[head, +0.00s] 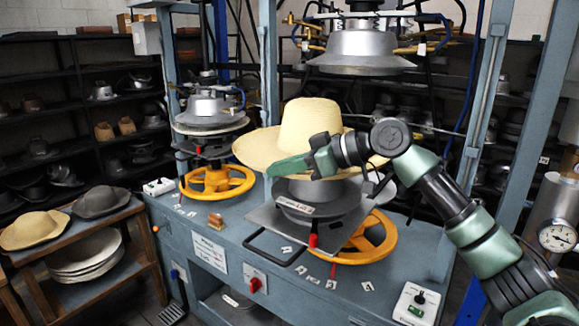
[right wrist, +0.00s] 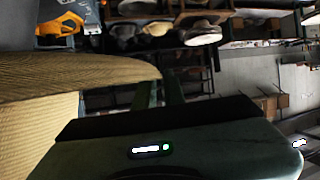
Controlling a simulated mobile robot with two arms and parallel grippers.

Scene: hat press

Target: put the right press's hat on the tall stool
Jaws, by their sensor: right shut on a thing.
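The straw-coloured hat (head: 308,124) is at the right press, upright, crown up, over the grey lower mould (head: 312,200) and below the raised metal upper mould (head: 360,50). My right gripper (head: 290,166) comes in from the right and is shut on the hat's brim at the front. In the right wrist view the hat (right wrist: 75,80) fills the left side, its brim reaching the fingers (right wrist: 160,92). Whether the hat touches the lower mould is hard to tell. My left gripper is not in view. I cannot make out a tall stool in either view.
The blue press bench (head: 220,245) carries yellow handwheels (head: 218,182), a control box (head: 417,303) and small tags. The left press (head: 210,115) stands beside it. A wooden rack (head: 100,218) with hats is at the left. A pressure gauge (head: 557,237) is at the right.

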